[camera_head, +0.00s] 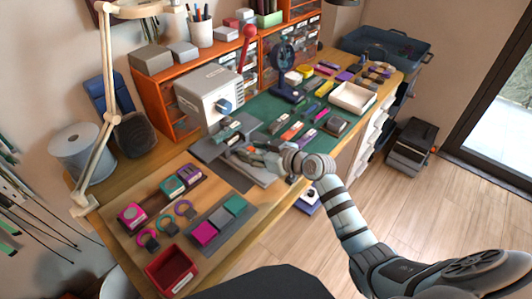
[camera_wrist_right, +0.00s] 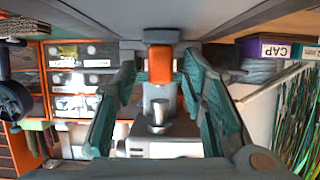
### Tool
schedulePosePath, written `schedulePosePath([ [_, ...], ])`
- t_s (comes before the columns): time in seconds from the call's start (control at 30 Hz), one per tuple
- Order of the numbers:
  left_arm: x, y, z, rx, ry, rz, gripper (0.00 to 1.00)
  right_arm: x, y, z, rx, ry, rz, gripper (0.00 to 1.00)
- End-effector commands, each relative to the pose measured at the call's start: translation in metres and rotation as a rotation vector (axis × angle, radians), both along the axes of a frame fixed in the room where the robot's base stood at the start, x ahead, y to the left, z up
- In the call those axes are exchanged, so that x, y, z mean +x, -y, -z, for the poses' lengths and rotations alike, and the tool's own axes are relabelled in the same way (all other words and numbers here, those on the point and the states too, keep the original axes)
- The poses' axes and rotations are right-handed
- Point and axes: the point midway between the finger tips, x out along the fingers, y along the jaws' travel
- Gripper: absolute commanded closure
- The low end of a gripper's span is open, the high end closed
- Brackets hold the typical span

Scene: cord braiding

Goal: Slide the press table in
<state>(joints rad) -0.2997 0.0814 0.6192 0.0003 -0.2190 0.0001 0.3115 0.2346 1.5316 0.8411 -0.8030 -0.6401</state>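The press (camera_head: 208,95) is a grey box with a round dial and a red-knobbed lever (camera_head: 248,33). It stands at the back of the bench, and its front also shows in the right wrist view (camera_wrist_right: 160,140). The grey press table (camera_head: 262,174) lies out in front of it, partly hidden by my right gripper (camera_head: 250,155). In the right wrist view that gripper (camera_wrist_right: 160,85) has its teal-padded fingers apart. An orange block (camera_wrist_right: 160,62) shows between them, with gaps visible on both sides. A broad grey surface spans the top there. My left gripper is not in view.
A green mat (camera_head: 268,108) with several small parts lies right of the press. A wooden board with coloured parts and a red tray (camera_head: 171,272) lies at front left. A lamp (camera_head: 105,120) and a spool (camera_head: 80,150) stand left. A white tray (camera_head: 353,97) sits far right.

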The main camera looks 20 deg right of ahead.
Motion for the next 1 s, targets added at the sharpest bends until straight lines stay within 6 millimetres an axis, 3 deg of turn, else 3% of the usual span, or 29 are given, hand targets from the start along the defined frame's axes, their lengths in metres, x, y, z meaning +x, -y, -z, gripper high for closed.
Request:
schedulePosePath([
  [0.3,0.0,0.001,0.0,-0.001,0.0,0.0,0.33,-0.069,0.034,-0.03,-0.008,-0.001,-0.003,0.62],
  [0.4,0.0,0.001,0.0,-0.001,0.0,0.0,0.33,-0.081,0.04,-0.036,-0.004,0.001,-0.001,0.62],
  [1.0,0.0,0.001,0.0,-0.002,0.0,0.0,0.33,-0.088,0.043,-0.04,0.0,0.001,0.0,0.62],
])
